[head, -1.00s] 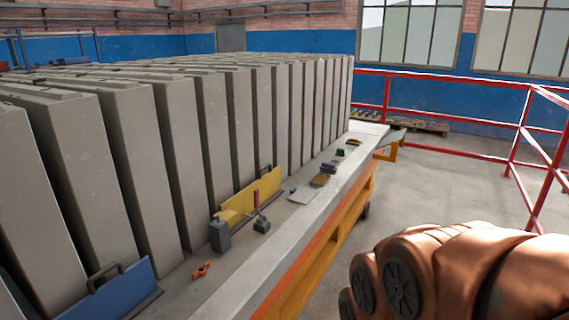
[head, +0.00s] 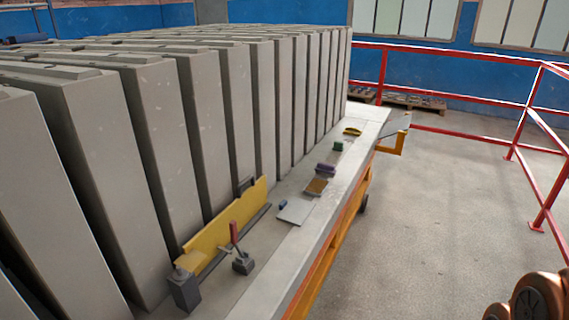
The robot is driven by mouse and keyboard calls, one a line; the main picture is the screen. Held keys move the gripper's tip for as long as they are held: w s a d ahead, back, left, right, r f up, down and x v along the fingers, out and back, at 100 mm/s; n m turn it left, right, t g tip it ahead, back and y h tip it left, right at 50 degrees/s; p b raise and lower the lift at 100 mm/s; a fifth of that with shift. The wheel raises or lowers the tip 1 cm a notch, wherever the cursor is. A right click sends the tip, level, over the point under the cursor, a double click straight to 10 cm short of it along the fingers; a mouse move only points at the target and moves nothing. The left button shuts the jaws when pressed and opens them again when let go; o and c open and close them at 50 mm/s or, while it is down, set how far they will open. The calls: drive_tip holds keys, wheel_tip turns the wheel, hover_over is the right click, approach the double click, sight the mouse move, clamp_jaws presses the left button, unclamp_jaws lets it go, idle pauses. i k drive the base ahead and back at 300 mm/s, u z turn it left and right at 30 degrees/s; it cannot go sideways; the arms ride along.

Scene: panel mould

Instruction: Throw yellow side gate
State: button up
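The yellow side gate (head: 227,222) is a long low plate standing on edge on the ledge, along the foot of the grey panels. A dark handle (head: 245,186) shows behind its far end. A dark grey block (head: 184,289) stands at its near end. A small clamp with a red lever (head: 236,242) stands just in front of it on the ledge. My gripper is not in view; only a copper-coloured part of my arm shows at the bottom right, well apart from the gate.
Tall grey panels (head: 147,130) fill the left. The ledge (head: 300,244) carries a flat plate (head: 297,211), a brown-topped item (head: 317,187), a purple item (head: 326,169) and a green block (head: 338,146). Red railings (head: 460,137) stand at right. The floor (head: 440,210) between is clear.

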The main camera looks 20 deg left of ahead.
sight(198, 251)
drive_tip(key=u, duration=0.15)
drive_tip(key=i, duration=0.75)
drive_tip(key=u, duration=1.05)
drive_tip(key=i, duration=0.6)
drive_tip(key=u, duration=0.65)
